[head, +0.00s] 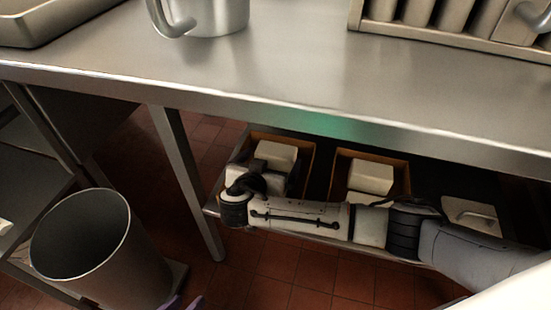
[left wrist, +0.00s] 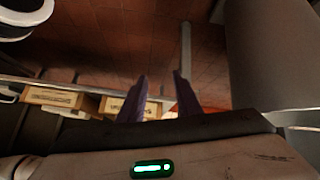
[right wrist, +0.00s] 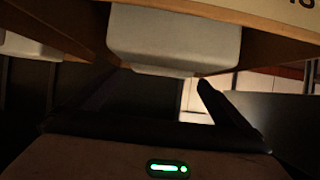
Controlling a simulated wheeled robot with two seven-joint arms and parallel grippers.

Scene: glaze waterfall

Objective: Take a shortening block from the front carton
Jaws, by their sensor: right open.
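Two brown cartons stand on the low shelf in the head view, a left one (head: 311,160) and a right one (head: 335,166). A pale shortening block (head: 276,155) shows in the left carton, with more pale surface beside my gripper; another block (head: 371,177) sits in the right carton. My right gripper (head: 268,182) is at the left carton, partly hidden by its own wrist. In the right wrist view its fingers (right wrist: 160,92) are apart beside a pale block (right wrist: 175,38), with nothing clearly between them. My left gripper (left wrist: 162,95) is open and empty over the floor; only its tips (head: 184,303) show in the head view.
The steel table (head: 290,75) overhangs the shelf, with a metal pitcher (head: 215,15) and a rack (head: 440,38) on top. A grey bin (head: 85,255) stands at the lower left. A white lidded container (head: 470,214) is on the shelf at right.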

